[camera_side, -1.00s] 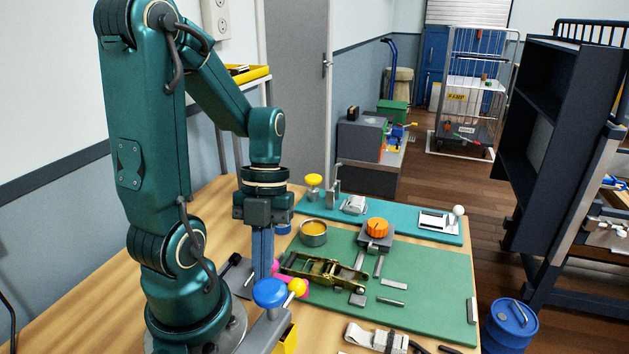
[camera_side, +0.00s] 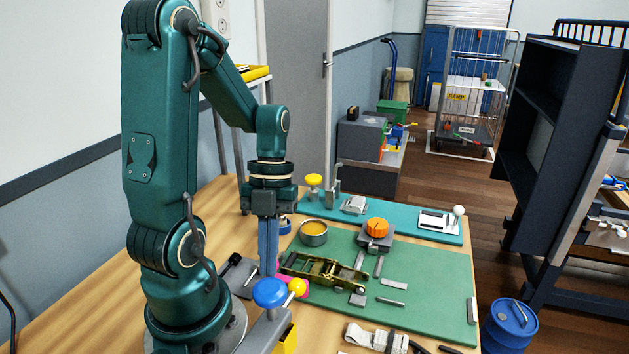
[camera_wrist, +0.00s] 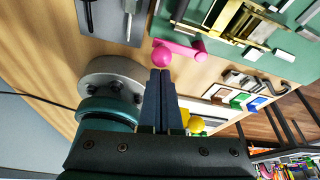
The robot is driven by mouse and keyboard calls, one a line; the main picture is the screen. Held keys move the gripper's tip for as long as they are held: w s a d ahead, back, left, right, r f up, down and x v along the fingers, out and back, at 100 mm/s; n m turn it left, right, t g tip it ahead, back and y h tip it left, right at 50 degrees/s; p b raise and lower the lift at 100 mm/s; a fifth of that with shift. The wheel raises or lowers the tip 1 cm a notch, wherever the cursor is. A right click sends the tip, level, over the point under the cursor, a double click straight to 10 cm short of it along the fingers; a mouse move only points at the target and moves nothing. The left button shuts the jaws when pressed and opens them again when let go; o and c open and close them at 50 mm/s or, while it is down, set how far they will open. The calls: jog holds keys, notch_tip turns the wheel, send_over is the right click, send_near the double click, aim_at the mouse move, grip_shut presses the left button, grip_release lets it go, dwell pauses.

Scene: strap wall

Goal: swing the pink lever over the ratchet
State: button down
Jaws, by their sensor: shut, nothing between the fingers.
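The pink lever (camera_wrist: 183,47) has a round knob (camera_wrist: 162,57) at its free end, seen in the wrist view. My gripper (camera_side: 268,272) points down and is shut and empty. In the wrist view its fingertips (camera_wrist: 160,72) appear just below the pink knob. Whether they touch it I cannot tell.
A round tin (camera_side: 313,234) and an orange dial (camera_side: 377,227) sit behind the ratchet. The right part of the green mat (camera_side: 435,285) is mostly clear.

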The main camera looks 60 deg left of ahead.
aim_at(278, 275)
jog(key=shift+w+a, duration=0.35)
jog(key=shift+a, duration=0.15)
dwell(0.4)
jog(key=shift+w+a, duration=0.25)
jog(key=shift+a, duration=0.05)
jog(key=shift+w+a, duration=0.45)
jog(key=shift+w, duration=0.3)
jog(key=shift+w+a, duration=0.2)
jog(key=shift+w, duration=1.1)
jog(key=shift+w+m+y, duration=0.3)
jog(key=shift+w+m, duration=0.15)
jog(key=shift+m, duration=0.25)
jog(key=shift+r, duration=0.1)
jog(key=v, duration=0.4)
jog(key=shift+r, duration=0.4)
